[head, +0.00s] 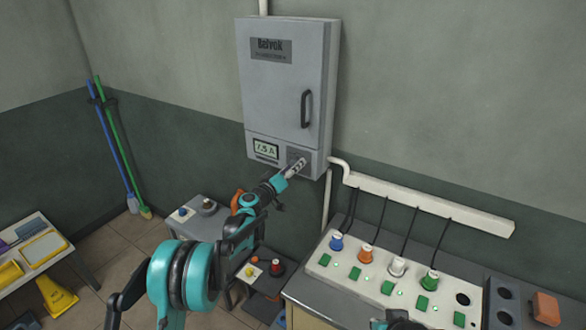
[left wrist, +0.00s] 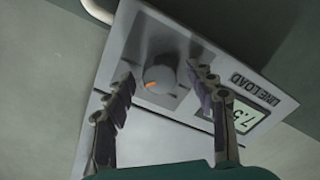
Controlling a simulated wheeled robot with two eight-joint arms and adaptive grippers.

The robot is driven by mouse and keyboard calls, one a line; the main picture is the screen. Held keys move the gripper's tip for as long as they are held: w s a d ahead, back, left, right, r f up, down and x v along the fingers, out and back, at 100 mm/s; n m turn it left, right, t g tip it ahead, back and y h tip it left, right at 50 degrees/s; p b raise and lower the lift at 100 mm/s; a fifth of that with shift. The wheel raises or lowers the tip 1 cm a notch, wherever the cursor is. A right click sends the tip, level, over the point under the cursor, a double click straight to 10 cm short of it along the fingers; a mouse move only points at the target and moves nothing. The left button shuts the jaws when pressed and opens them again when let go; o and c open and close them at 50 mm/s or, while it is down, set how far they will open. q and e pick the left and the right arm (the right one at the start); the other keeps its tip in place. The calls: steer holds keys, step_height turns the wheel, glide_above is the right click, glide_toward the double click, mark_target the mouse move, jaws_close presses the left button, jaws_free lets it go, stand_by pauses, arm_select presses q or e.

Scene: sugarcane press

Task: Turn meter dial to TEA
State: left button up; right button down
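The meter dial (left wrist: 160,76) is a round grey knob with an orange pointer mark, on a dark plate in the lower front of the grey wall cabinet (head: 283,90). In the left wrist view the mark points toward the lower left. My left gripper (head: 296,166) is at the dial in the head view and largely hides it. In the left wrist view my left gripper (left wrist: 160,71) is open, one finger on each side of the dial, with gaps visible. No TEA marking is readable. A dark, teal-edged part at the bottom edge may be my right gripper (head: 402,322); its fingers are not visible.
A lit meter display (head: 265,150) reading about 7.5 A sits beside the dial. A white cable duct (head: 430,200) runs right of the cabinet. Below is a bench panel (head: 385,280) with coloured plugs and green switches. Brooms (head: 118,150) lean in the left corner.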

arm_select(q)
steer(key=v, duration=1.2)
steer(key=s+d+r+m+g+y, duration=0.1)
steer(key=s+r+g, duration=0.1)
steer(key=s, duration=0.7)
steer(key=s+r+m+g+y, duration=0.1)
steer(key=s+m+g, duration=0.15)
steer(key=s, duration=0.65)
steer(key=s+a+f+g+y, duration=0.1)
steer(key=s+a+f+y, duration=0.1)
steer(key=s, duration=0.6)
steer(key=s+a+f+n+g+y, duration=0.1)
steer(key=s+a+f+y, duration=0.1)
steer(key=s+a, duration=0.3)
steer(key=s+a+f+g+y, duration=0.2)
steer(key=s+a+f+y, duration=0.1)
steer(key=s, duration=0.8)
steer(key=shift+s+a+f, duration=0.15)
steer(key=shift+a+f, duration=0.3)
steer(key=shift+f, duration=0.4)
steer(key=shift+n, duration=0.25)
